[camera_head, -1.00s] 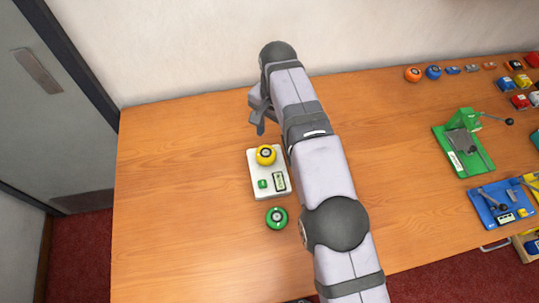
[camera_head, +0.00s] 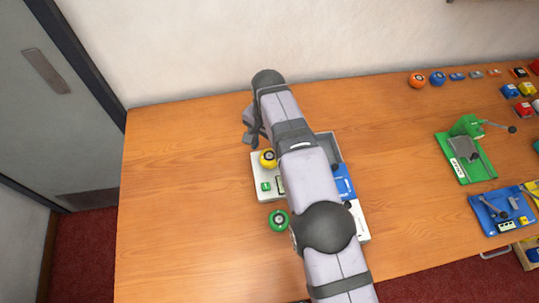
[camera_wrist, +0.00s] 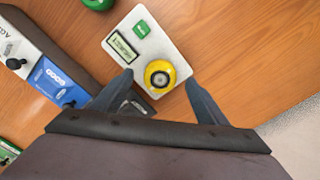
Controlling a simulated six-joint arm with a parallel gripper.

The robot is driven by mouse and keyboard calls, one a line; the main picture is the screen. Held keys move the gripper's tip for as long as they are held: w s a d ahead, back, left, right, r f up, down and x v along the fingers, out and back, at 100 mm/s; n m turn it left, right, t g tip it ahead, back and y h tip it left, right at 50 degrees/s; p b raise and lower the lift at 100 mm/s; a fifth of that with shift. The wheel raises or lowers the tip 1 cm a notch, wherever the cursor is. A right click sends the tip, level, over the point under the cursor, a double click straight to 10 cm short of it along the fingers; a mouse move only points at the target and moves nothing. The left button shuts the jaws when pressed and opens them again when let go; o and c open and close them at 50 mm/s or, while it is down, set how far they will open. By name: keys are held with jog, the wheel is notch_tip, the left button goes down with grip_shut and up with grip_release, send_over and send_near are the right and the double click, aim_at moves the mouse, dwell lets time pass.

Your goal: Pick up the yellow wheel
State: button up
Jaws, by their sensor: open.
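The yellow wheel (camera_head: 268,158) sits on the far end of a white scale-like device (camera_head: 257,180) with a small display and a green button. In the wrist view the yellow wheel (camera_wrist: 160,76) lies between and just beyond the fingertips of my gripper (camera_wrist: 160,80), on the white device (camera_wrist: 180,48). My gripper (camera_head: 251,135) is open and empty; in the head view it is just beyond and left of the wheel. I cannot tell its exact height above the wheel.
A green wheel (camera_head: 278,220) lies on the table in front of the device. A grey and blue machine (camera_head: 343,180) is partly hidden behind my arm. A green press (camera_head: 467,148) and a blue tool (camera_head: 502,205) stand at the right. The table's left side is clear.

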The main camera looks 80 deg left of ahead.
aim_at(269, 157)
jog(key=shift+f+p, duration=0.45)
jog(key=shift+f, duration=1)
jog(key=c, duration=1.3)
jog(key=shift+r, duration=0.1)
notch_tip(269, 157, up, 9)
jog(key=shift+f+b, duration=0.2)
jog(key=shift+b, duration=0.4)
jog(key=shift+r+p, duration=0.35)
jog(key=shift+r, duration=0.35)
